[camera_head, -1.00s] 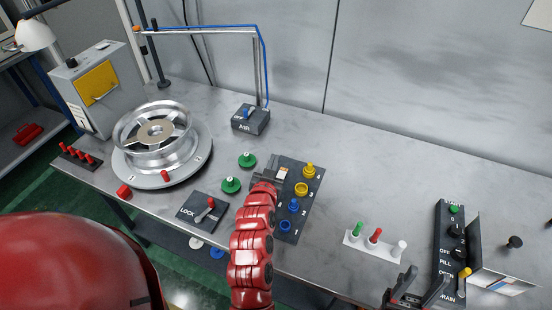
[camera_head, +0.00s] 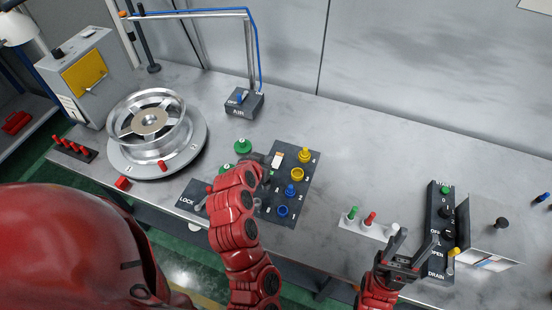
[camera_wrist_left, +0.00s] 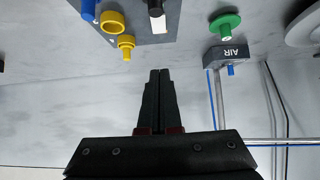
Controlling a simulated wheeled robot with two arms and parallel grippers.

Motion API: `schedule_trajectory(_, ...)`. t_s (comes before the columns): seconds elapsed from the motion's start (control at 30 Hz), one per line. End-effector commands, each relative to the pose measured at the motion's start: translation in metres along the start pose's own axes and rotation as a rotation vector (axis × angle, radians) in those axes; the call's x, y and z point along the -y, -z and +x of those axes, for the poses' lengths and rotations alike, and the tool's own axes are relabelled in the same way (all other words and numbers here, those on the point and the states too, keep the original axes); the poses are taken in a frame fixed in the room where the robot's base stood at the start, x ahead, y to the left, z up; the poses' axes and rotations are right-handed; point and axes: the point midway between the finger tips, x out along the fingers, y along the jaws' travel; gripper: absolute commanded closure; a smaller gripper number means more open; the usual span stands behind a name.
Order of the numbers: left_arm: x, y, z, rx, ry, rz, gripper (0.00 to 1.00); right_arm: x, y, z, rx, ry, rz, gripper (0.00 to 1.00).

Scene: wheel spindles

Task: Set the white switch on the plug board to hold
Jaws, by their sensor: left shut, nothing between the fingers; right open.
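The plug board (camera_head: 296,205) is a dark panel on the grey bench with yellow and blue plugs and rings. The white switch (camera_head: 277,160) is at its upper left; its label is not readable. The switch also shows at the top of the left wrist view (camera_wrist_left: 157,22), apart from the fingertips. My left gripper (camera_head: 262,166) is beside the switch, to its left, partly hidden by my red arm. In the wrist view its fingers (camera_wrist_left: 159,72) are shut and empty. My right gripper (camera_head: 412,242) is open and empty above the bench's front right.
Green plugs (camera_head: 242,146) stand left of the board. The lock panel (camera_head: 192,198) is partly behind my left arm. The AIR box (camera_head: 243,103) and wheel (camera_head: 147,125) are further back. A white rack (camera_head: 364,228) and control panel (camera_head: 439,210) are near my right gripper.

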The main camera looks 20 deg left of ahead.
Motion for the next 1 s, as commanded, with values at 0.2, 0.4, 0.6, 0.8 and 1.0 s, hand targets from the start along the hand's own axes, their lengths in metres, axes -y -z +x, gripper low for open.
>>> schedule_trajectory(0.2,0.0,-0.006,0.022,-0.007,0.0,0.001,1.0,0.002,-0.006,-0.038,0.0,0.0,0.0,0.5)
schedule_trajectory(0.4,0.0,-0.003,0.052,0.0,-0.001,-0.002,1.0,0.003,-0.009,-0.05,0.0,0.0,0.0,0.5)
schedule_trajectory(0.6,0.0,0.002,0.076,0.001,0.0,-0.002,1.0,0.002,-0.006,-0.035,0.0,0.0,0.0,0.5)
schedule_trajectory(0.8,0.0,-0.002,0.101,0.004,-0.001,-0.001,1.0,0.001,-0.004,-0.025,0.0,0.0,0.0,0.5)
schedule_trajectory(1.0,0.0,-0.021,0.118,0.003,0.0,-0.002,1.0,0.001,-0.003,-0.017,0.0,0.0,0.0,0.5)
